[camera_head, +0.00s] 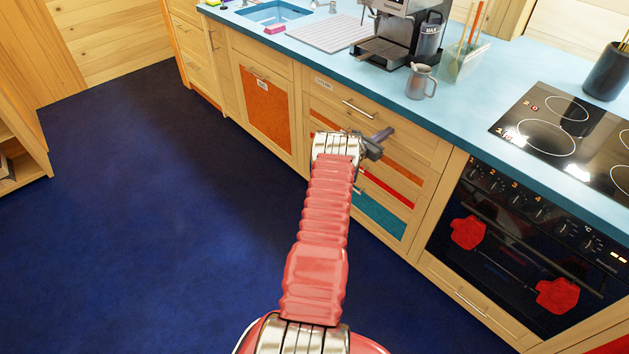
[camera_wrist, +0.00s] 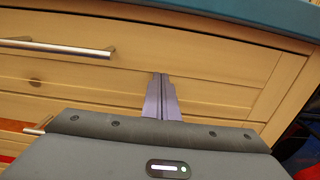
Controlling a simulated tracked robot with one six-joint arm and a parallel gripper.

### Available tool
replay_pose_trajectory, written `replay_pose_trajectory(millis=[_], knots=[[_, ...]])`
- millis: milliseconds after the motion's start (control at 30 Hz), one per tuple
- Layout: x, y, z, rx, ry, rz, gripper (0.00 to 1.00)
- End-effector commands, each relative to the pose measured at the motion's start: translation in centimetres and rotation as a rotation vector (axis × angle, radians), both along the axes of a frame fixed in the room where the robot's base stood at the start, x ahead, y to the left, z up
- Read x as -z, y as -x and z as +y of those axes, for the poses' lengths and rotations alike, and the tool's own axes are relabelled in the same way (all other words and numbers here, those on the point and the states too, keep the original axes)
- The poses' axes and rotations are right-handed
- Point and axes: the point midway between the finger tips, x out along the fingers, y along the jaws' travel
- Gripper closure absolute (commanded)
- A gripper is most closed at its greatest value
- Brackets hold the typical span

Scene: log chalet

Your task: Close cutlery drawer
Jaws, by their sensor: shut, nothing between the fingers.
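The top drawer (camera_head: 400,128) has a pale wooden front, a small label that is too small to read, and a bar handle (camera_head: 358,109). It sits just under the blue countertop and looks flush with the cabinet, with no clear gap. The same front fills the wrist view (camera_wrist: 215,70), with its handle (camera_wrist: 57,47) at left. My gripper (camera_head: 387,133) is shut and empty, in front of the lower part of this drawer. In the wrist view its fingertips (camera_wrist: 160,76) lie right of the handle, against or very near the front; contact cannot be told.
Drawers with orange, red and teal fronts (camera_head: 380,212) lie below, partly behind my arm. An oven (camera_head: 515,245) with red mitts stands to the right. A metal jug (camera_head: 420,84) and coffee machine (camera_head: 385,35) stand on the countertop (camera_head: 460,105). The blue floor (camera_head: 150,220) is clear at left.

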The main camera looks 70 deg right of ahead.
Motion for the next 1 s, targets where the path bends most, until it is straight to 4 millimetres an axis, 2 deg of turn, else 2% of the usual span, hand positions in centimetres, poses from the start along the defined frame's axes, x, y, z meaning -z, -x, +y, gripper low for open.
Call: replay_pose_trajectory(millis=[33, 100, 367, 1000], knots=[[-0.6, 0.3, -0.7, -0.009, 0.002, -0.004, 1.00], [-0.7, 0.3, -0.7, -0.009, 0.002, -0.004, 1.00], [-0.7, -0.1, 0.2, -0.009, 0.002, -0.002, 1.00], [-0.2, -3.5, 7.7, -0.004, 0.003, 0.001, 1.00]])
